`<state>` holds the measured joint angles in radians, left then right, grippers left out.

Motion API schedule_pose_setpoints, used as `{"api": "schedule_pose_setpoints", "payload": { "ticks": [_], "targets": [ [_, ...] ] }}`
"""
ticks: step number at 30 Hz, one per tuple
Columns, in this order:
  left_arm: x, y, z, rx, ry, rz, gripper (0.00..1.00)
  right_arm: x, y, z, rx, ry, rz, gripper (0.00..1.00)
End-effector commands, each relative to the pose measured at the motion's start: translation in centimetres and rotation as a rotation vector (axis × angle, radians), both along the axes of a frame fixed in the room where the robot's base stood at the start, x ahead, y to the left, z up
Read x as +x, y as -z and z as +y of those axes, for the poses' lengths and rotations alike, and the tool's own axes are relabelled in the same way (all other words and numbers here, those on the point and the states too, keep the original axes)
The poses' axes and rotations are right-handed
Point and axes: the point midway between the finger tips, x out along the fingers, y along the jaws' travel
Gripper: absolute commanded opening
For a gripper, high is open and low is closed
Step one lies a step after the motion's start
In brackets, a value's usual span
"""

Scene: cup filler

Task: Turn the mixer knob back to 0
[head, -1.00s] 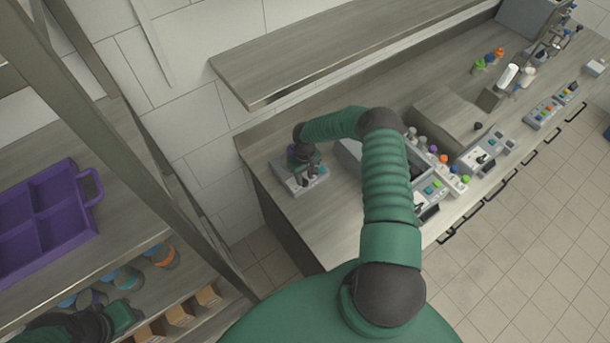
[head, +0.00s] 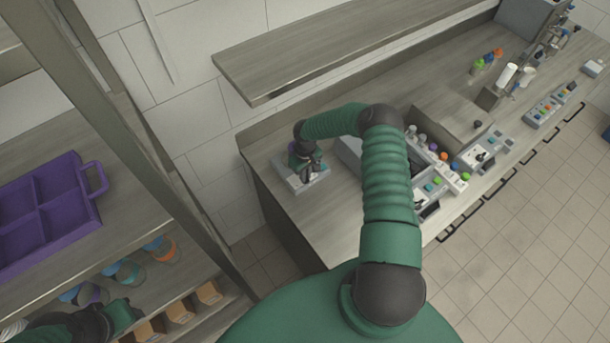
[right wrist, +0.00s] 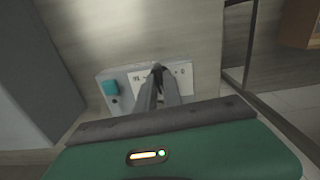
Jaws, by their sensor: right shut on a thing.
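The mixer control box (head: 290,181) is a small grey panel on the left end of the counter in the head view. In the right wrist view its white face (right wrist: 181,74) carries small markings and a teal button (right wrist: 110,88) on its left. My right gripper (head: 312,170) is over this box, and its fingers (right wrist: 158,76) are closed on a dark knob (right wrist: 157,68) on the white face. The fingers hide most of the knob, so its setting cannot be read. My left gripper (head: 125,315) is at the lower left by the shelf; its fingers are not clear.
A purple divided tray (head: 93,208) lies on the left rack, above several lidded jars (head: 128,273) and small boxes. A raised shelf (head: 270,98) overhangs the counter behind the box. More control panels (head: 437,187) stand along the counter to the right.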

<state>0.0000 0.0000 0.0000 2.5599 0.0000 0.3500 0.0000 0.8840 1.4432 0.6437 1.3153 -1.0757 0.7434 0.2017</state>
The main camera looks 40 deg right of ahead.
Motion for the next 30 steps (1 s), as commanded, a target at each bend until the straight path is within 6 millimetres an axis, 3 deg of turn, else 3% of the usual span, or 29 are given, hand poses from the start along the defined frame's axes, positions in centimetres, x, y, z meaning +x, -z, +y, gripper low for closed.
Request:
{"api": "schedule_pose_setpoints", "payload": {
  "ticks": [15, 30],
  "targets": [
    [0.0, 4.5, 0.0, 0.0, 0.0, 0.0, 0.36, -0.2, 0.7, 0.2, 0.0, -0.409, 0.005, 0.0],
    [0.0, 6.9, 0.0, 0.0, 0.0, 0.0, 0.36, -0.2, 0.6, 0.3, 0.006, -0.884, 0.008, 0.0]
  ]
}}
